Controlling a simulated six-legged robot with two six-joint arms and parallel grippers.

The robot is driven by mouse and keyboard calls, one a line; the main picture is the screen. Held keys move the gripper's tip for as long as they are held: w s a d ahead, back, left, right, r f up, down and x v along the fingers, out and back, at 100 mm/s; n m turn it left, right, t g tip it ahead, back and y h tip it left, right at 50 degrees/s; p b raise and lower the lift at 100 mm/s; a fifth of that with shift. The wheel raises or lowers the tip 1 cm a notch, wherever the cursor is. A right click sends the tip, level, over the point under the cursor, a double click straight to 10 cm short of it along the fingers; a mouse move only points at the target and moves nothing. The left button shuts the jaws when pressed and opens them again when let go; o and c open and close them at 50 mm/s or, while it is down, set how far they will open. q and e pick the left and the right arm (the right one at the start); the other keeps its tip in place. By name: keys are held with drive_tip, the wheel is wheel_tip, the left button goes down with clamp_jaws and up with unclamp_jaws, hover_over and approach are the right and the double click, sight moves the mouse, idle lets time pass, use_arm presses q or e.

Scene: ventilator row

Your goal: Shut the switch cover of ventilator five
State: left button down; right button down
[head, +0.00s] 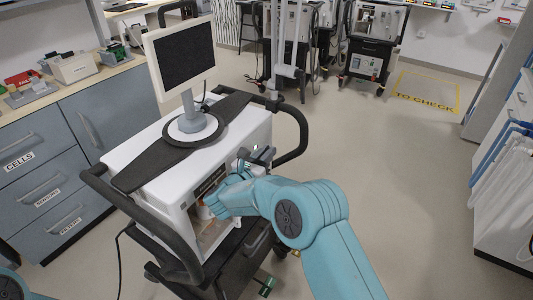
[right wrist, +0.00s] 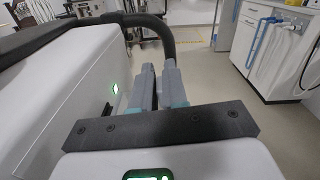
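The ventilator (head: 150,160) stands on a dark cart, a white box with a screen (head: 185,55) on top. No number can be read on it, so I cannot confirm it is ventilator five. A small green light (right wrist: 115,88) shows on its white side in the right wrist view. My right gripper (head: 260,156) is beside that face, near the green light. My left gripper is out of view.
A dark handlebar (head: 297,130) curves out beside the ventilator, just beyond my right fingers. A drawer cabinet (head: 105,105) stands at the left. More ventilator carts (head: 372,50) stand at the back. The floor to the right is clear up to a white cabinet (head: 510,215).

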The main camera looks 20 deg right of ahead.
drive_tip(key=shift+s+d+f+m+b, duration=0.1)
drive_tip(key=shift+f+m+b, duration=0.85)
drive_tip(key=shift+b, duration=1.35)
drive_tip(key=shift+s+d+f+m+b, duration=0.1)
drive_tip(key=shift+f+m+b, duration=0.2)
drive_tip(key=shift+m+b, duration=1.55)
drive_tip(key=shift+s+d+f+m+b, duration=0.1)
drive_tip(key=shift+f+m+b, duration=0.65)
drive_tip(key=shift+b, duration=1.95)
drive_tip(key=shift+r, duration=0.1)
drive_tip(key=c, duration=1.2)
unclamp_jaws()
drive_tip(key=shift+c, duration=0.2)
drive_tip(key=v, duration=0.7)
drive_tip(key=shift+s+a, duration=0.2)
drive_tip(key=shift+a, duration=0.05)
